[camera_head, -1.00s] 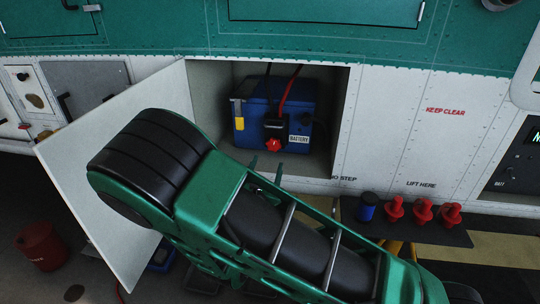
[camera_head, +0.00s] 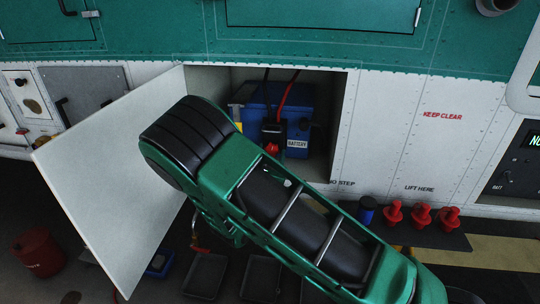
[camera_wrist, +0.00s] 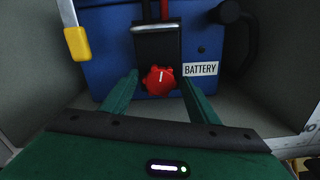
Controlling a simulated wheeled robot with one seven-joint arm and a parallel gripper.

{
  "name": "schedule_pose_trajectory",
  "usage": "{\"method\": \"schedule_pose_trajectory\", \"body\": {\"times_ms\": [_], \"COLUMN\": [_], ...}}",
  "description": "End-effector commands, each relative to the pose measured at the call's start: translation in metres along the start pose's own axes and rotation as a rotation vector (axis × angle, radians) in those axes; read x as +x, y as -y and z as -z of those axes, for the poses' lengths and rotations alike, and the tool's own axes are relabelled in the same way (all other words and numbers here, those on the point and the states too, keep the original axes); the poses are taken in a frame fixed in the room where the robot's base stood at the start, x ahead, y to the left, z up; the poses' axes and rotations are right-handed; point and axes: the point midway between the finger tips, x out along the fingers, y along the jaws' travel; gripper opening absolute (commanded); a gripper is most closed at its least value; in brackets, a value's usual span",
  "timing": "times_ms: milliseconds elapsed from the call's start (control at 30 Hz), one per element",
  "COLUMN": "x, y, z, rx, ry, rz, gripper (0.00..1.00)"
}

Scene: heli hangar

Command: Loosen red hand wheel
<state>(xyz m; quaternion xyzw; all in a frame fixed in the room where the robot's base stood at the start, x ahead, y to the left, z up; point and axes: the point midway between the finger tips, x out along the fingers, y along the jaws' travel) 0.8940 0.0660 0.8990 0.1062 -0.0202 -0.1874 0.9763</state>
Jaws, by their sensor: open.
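The red hand wheel (camera_wrist: 159,80) is a small lobed knob with a white mark, on a black connector (camera_wrist: 156,42) at the front of the blue battery (camera_wrist: 110,52). In the head view the wheel (camera_head: 272,149) shows just past my arm, inside the open compartment. In the wrist view my gripper (camera_wrist: 159,85) is open, with one green finger on each side of the wheel. A gap shows between the wheel and each finger. I cannot tell how far the fingertips are from it in depth. In the head view my arm hides the fingers.
The open white compartment door (camera_head: 110,170) stands left of my arm. The compartment wall (camera_head: 339,125) bounds the right. A yellow-handled tool (camera_wrist: 77,43) hangs at the battery's left. Red plugs (camera_head: 421,214) and a blue cylinder (camera_head: 367,210) stand on a shelf at right.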

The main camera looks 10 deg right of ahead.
Motion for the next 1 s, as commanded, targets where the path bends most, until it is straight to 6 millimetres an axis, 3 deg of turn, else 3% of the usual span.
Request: {"method": "schedule_pose_trajectory", "body": {"times_ms": [133, 300, 1000], "x": [-0.0002, -0.0004, -0.0009], "y": [0.0, 0.0, -0.0021], "z": [0.0002, 0.0003, 0.001], "rx": [0.0, 0.0, -0.234], "ry": [0.0, 0.0, -0.002], "rz": [0.0, 0.0, -0.002], "gripper": [0.55, 0.15, 0.15]}}
